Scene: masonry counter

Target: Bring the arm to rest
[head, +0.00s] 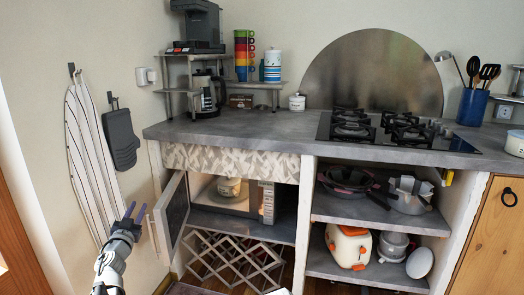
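My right gripper does not show.
The grey counter (255,127) holds a gas hob (385,130) and a coffee maker (207,92). Lower shelves hold pans (347,178) and a white-and-orange appliance (348,245).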

